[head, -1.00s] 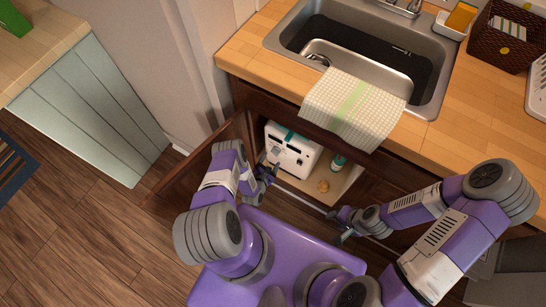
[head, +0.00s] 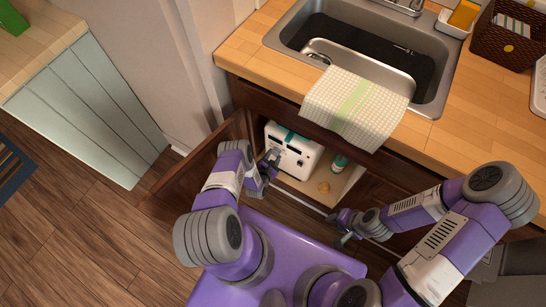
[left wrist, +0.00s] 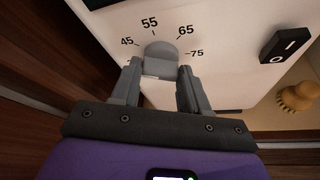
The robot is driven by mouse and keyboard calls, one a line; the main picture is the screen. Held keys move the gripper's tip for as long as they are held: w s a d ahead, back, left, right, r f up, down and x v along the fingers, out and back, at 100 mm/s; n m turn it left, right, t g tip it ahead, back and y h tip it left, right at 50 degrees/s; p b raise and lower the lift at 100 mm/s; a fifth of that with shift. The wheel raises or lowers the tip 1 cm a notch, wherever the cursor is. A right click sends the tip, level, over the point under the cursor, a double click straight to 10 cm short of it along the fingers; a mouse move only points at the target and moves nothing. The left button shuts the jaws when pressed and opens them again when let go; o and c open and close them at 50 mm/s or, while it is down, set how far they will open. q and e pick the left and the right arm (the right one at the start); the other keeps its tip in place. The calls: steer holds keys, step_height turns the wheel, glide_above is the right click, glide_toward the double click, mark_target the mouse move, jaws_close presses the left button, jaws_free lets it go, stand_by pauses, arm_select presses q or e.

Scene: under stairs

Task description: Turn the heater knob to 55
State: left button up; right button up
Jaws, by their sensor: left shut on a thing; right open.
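The heater (head: 293,150) is a white box inside the open cabinet under the sink. Its grey knob (left wrist: 160,57) sits on a white face printed with 45, 55, 65 and 75. The knob's rounded top lies just under the 55 mark; I see no clear pointer line on it. My left gripper (head: 271,160) is at the heater's front, its two fingers shut on the knob, one on each side, as the left wrist view (left wrist: 161,72) shows. My right gripper (head: 341,227) is open and empty, low in front of the cabinet at the right.
A black rocker switch (left wrist: 285,45) is on the heater face, right of the dial. A small tan knobbed object (head: 323,187) and a green-and-white bottle (head: 339,163) stand right of the heater. The open cabinet door (head: 199,163) is close to my left arm. A towel (head: 355,108) hangs above.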

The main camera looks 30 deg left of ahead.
stand_by(0.3)
arm_select(q)
steer(key=shift+d+f+m+y, duration=0.15)
steer(key=shift+m+y, duration=0.55)
steer(key=shift+m, duration=0.4)
steer(key=shift+m+t+y, duration=0.6)
steer(key=shift+m, duration=0.8)
steer(key=o, duration=1.1)
steer(key=shift+c, duration=0.2)
steer(key=shift+s+d, duration=0.1)
